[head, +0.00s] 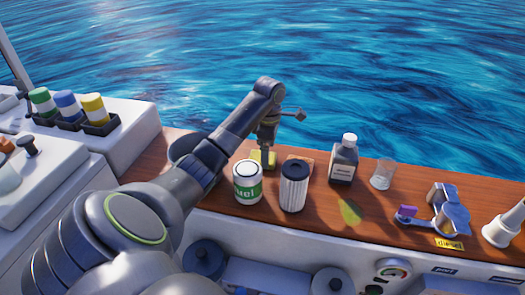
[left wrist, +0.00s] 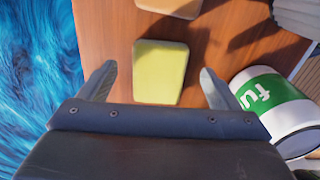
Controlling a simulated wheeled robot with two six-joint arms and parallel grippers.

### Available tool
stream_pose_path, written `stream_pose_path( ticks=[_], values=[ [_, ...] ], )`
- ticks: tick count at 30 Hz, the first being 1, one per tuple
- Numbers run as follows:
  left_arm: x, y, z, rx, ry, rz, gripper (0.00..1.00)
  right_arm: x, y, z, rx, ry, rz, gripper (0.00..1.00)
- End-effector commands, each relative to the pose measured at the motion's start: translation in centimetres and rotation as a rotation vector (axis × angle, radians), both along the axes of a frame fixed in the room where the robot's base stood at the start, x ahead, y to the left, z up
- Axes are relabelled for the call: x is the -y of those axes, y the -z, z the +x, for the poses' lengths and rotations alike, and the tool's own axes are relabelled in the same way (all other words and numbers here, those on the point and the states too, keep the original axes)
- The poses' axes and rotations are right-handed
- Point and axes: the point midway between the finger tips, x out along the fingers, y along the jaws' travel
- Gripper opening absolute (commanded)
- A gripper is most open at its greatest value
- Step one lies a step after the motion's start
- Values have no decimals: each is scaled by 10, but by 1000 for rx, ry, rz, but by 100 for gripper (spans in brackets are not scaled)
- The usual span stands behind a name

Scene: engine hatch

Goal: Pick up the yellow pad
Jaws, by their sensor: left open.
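The yellow pad (head: 262,159) lies flat on the wooden deck behind the fuel can. In the left wrist view the pad (left wrist: 161,70) sits between and just beyond the two fingertips. My left gripper (left wrist: 157,82) is open and empty, one finger on each side of the pad with gaps on both sides. In the head view my left gripper (head: 266,146) points down over the pad and partly hides it. My right gripper is not in view.
A white and green fuel can (head: 248,184) stands close to the pad, beside a white ribbed filter (head: 293,187). A brown block (left wrist: 172,6) lies near the pad. A dark bottle (head: 343,163) and a clear cup (head: 383,174) stand farther right. Water lies beyond the deck edge.

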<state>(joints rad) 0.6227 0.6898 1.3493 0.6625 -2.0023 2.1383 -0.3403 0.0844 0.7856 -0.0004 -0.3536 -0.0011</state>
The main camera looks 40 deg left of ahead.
Motion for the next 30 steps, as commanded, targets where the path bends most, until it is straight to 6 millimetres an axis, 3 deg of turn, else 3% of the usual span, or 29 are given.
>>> stream_pose_path(
  ticks=[4, 13, 24, 30],
  values=[
    [1, 18, 0, -1, 1, -2, 85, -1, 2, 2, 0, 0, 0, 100],
    [0, 22, 0, 1, 1, 1, 85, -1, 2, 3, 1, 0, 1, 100],
    [0, 22, 0, 0, 1, 0, 37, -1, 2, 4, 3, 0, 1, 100],
    [0, 22, 0, 1, 1, 1, 36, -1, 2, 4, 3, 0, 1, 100]
  ],
)
